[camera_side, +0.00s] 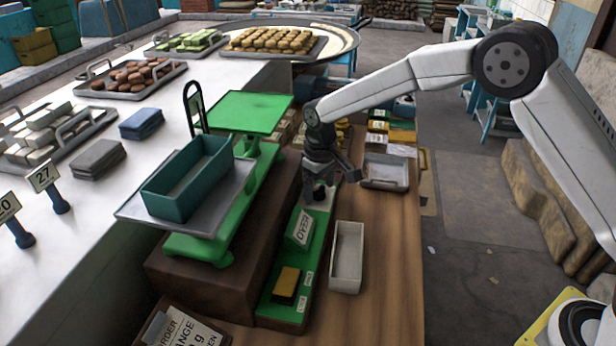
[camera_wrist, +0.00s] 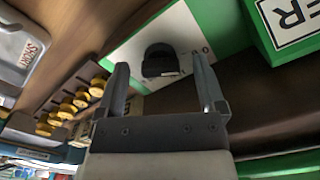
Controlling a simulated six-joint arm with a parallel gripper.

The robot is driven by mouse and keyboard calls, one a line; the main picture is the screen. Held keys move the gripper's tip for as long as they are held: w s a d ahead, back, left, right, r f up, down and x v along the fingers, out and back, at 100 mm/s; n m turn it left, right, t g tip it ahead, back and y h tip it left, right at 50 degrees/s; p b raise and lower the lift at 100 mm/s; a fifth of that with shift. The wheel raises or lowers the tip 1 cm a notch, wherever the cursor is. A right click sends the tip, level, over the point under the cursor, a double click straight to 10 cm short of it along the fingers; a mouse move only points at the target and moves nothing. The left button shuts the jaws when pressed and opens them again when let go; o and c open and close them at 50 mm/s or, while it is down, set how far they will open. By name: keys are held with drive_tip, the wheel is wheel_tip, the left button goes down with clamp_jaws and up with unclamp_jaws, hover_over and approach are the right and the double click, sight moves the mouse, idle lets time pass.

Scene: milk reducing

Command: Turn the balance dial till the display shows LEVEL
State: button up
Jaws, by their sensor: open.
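The balance dial is a black knob (camera_wrist: 160,60) on a white plate (camera_wrist: 185,35) with small marks at its edge. The display (camera_side: 303,229) on the green control strip reads OVER; its last letters, ER, show in the wrist view (camera_wrist: 292,14). My gripper (camera_side: 319,188) points down at the dial end of the strip. In the wrist view my gripper (camera_wrist: 160,64) is open, with one finger on each side of the dial; I cannot tell whether either touches. The green balance (camera_side: 205,245) carries a teal box (camera_side: 190,180) on a metal tray; its other, green pan (camera_side: 250,112) looks empty.
A yellow-topped block (camera_side: 287,283) sits on the strip near labelled spots. A white tray (camera_side: 347,257) stands right of it, and a metal tray (camera_side: 385,172) lies behind. An order card (camera_side: 185,332) stands in front, partly cut off. The wooden bench at right front is clear.

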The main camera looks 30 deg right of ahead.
clamp_jaws()
drive_tip(key=shift+m, duration=0.4)
drive_tip(key=m, duration=0.5)
drive_tip(key=shift+r, duration=0.1)
drive_tip(key=m, duration=0.6)
idle(0.5)
unclamp_jaws()
